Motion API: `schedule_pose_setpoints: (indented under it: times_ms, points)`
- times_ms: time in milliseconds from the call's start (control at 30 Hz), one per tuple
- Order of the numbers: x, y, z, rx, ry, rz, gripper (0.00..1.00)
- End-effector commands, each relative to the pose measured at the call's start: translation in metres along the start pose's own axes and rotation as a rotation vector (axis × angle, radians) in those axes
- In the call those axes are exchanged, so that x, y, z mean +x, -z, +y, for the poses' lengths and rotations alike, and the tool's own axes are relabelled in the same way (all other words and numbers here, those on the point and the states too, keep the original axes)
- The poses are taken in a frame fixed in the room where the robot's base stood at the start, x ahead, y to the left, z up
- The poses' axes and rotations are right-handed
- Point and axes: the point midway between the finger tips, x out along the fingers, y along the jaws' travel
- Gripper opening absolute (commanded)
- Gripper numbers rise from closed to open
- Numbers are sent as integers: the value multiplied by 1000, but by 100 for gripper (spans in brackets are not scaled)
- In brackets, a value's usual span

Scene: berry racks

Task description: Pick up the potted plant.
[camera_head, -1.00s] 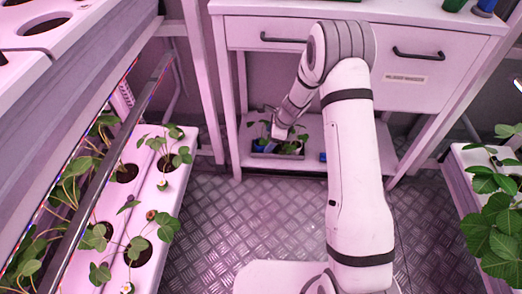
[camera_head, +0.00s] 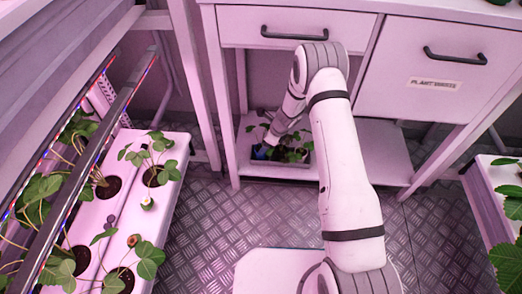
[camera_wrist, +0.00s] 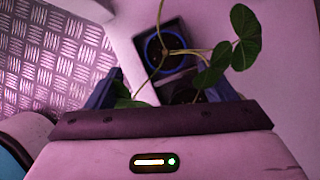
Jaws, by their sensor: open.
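Several small green potted plants stand in a shallow tray (camera_head: 262,168) on the low shelf under the drawers. In the wrist view, one potted plant (camera_wrist: 151,50) has a blue-rimmed pot with dark soil, thin stems and round green leaves. My gripper (camera_wrist: 158,88) is open, its dark blue fingers spread just on the near side of this pot. Leaves and stems lie between and across the fingers, but the pot is ahead of them. In the head view my gripper (camera_head: 268,149) is low at the tray, and its fingertips are partly lost among the leaves.
The white shelf (camera_head: 372,160) is bare to the right of the tray. A drawer cabinet (camera_head: 300,32) hangs above it, and a leg (camera_head: 217,100) stands at its left. A planter rack (camera_head: 120,205) with seedlings is at left, more leaves at right. Metal floor lies between.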

Motion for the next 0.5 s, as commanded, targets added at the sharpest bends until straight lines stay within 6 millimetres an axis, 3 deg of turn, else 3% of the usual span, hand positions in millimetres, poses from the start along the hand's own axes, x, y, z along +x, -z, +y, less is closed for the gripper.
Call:
schedule_pose_setpoints:
  times_ms: [500]
  points:
    - [62, 0, -8, -1, 0, 0, 77]
